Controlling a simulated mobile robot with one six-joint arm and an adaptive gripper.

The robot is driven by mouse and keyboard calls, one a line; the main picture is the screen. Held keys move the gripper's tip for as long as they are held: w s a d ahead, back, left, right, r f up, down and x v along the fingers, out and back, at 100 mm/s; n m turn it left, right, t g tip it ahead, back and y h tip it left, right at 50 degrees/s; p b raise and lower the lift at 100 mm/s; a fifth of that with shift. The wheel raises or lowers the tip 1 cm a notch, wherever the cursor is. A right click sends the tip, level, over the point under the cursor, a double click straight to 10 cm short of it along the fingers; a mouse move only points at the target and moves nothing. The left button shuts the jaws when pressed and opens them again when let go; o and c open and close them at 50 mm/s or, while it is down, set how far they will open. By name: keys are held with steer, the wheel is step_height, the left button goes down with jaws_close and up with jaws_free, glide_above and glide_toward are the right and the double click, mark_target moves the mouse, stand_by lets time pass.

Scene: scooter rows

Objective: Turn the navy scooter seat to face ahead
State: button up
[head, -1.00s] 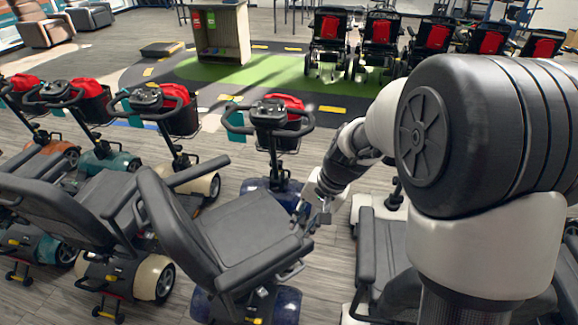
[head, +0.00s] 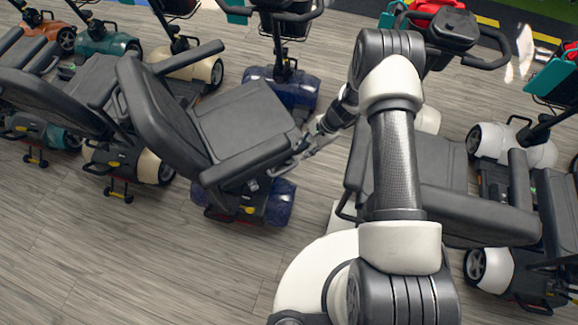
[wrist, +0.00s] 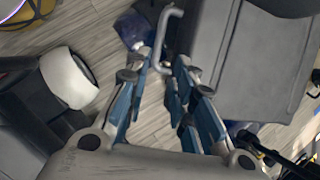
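The navy scooter (head: 285,88) stands left of my arm, its tiller towards the top of the head view. Its dark grey seat (head: 240,118) is turned sideways, with the backrest (head: 150,105) at the left and the front edge at the right. My gripper (head: 302,150) is at the seat's right front corner. In the wrist view my gripper (wrist: 164,62) is open, its blue-sided fingers apart. A bent grey lever (wrist: 163,28) by the seat edge (wrist: 235,60) lies just beyond or between the fingertips; I cannot tell whether they touch it.
A scooter with a cream base (head: 195,65) stands close on the left, its seat near the navy one's backrest. A white scooter (head: 500,145) and another seat (head: 440,160) are on the right, close to my arm. Bare floor (head: 120,255) lies in front.

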mark_target(286, 169)
steer(key=b+x, duration=0.4)
steer(key=x, duration=1.1)
steer(key=shift+b, duration=0.3)
steer(key=shift+c, duration=0.2)
jaws_close()
